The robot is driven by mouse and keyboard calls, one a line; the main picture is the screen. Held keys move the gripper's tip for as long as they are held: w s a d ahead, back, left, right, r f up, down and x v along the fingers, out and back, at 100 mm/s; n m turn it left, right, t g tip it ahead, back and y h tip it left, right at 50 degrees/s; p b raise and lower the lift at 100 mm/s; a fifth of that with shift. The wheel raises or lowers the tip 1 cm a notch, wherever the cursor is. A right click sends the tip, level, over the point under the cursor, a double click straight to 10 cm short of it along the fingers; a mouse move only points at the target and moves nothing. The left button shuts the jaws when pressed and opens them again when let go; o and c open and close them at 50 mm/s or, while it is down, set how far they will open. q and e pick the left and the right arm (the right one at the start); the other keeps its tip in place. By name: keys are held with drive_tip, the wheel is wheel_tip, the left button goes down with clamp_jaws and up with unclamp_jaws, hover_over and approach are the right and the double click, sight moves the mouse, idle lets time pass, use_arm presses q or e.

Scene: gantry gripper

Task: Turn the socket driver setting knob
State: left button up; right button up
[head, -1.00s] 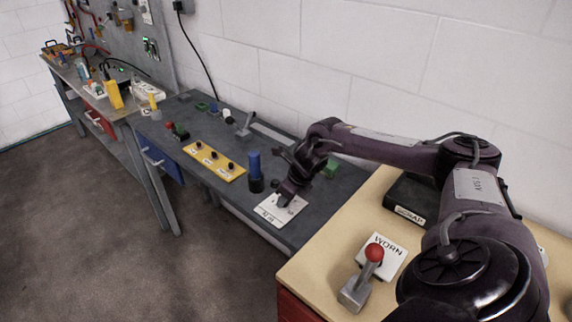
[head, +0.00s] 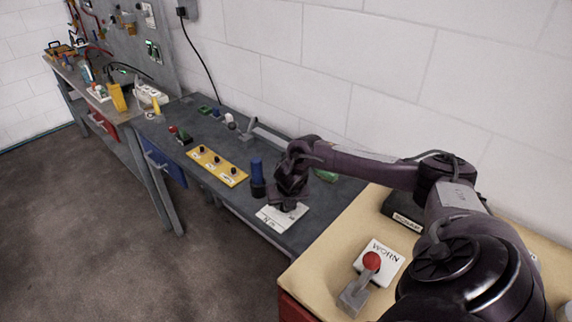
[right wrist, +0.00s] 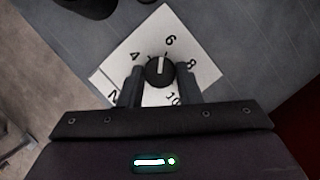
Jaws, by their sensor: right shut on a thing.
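The setting knob (right wrist: 159,72) is a round black knob with a white pointer line, on a white dial plate (right wrist: 205,72) numbered 2 to 10. In the right wrist view the pointer faces up, near the 6 and slightly to its 4 side. My right gripper (right wrist: 159,82) is shut on the knob, one finger on each side. In the head view the plate (head: 270,220) lies on the grey bench, and my right gripper (head: 288,205) comes down over it, hiding the knob. My left gripper is not in view.
A blue-handled driver (head: 257,174) stands upright close left of my right gripper. A yellow panel with black knobs (head: 217,166) lies farther left. A red-topped lever (head: 364,275) and a WORN sign (head: 385,255) are on the wooden table in front. A black SCRAP tray (head: 400,209) sits behind.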

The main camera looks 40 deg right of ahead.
drive_tip(key=shift+w+m+g+h+p, duration=0.1)
drive_tip(key=shift+m+g+h+p, duration=0.2)
drive_tip(key=shift+m+p, duration=0.6)
drive_tip(key=shift+m, duration=0.3)
drive_tip(key=o, duration=1)
drive_tip(key=shift+c, duration=0.2)
drive_tip(key=b+v, duration=0.1)
drive_tip(key=v, duration=0.6)
drive_tip(key=shift+a+r, duration=0.2)
drive_tip(key=shift+r, duration=0.15)
